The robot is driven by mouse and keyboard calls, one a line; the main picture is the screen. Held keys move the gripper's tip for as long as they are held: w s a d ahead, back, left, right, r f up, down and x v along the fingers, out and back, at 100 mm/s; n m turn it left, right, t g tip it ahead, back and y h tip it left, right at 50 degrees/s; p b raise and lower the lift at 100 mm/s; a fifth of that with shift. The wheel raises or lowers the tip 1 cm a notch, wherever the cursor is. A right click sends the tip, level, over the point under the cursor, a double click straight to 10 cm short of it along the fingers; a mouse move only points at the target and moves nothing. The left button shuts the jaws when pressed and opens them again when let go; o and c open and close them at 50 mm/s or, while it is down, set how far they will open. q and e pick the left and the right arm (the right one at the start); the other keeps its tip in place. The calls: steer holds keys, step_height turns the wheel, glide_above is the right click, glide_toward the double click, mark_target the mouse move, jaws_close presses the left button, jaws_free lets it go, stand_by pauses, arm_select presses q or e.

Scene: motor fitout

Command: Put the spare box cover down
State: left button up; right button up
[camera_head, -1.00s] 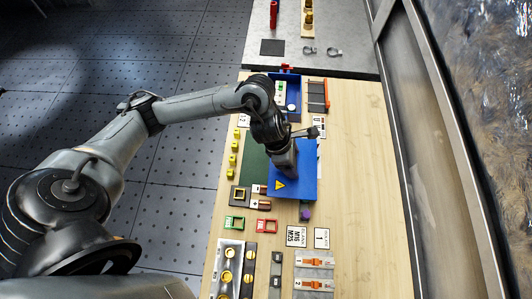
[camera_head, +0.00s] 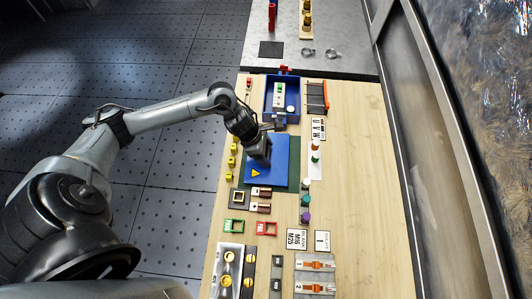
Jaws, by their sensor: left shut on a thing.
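The spare box cover is a flat blue plate (camera_head: 277,172) with a yellow warning triangle near its lower left corner. It is over the dark green mat (camera_head: 298,170), whose edge shows on its right side. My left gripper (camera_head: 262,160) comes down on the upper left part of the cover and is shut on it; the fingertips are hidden. I cannot tell whether the cover touches the mat. My right gripper is not in view.
Behind the cover stands a blue open box (camera_head: 269,103) with parts inside. A white strip (camera_head: 316,168) with coloured pieces lies to the right, and yellow pieces (camera_head: 232,160) line the left. Labels and small frames lie in front. The table's right side is clear.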

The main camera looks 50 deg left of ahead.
arm_select(q)
steer(key=shift+f, duration=0.9)
steer(key=shift+f, duration=0.1)
steer(key=o, duration=1.4)
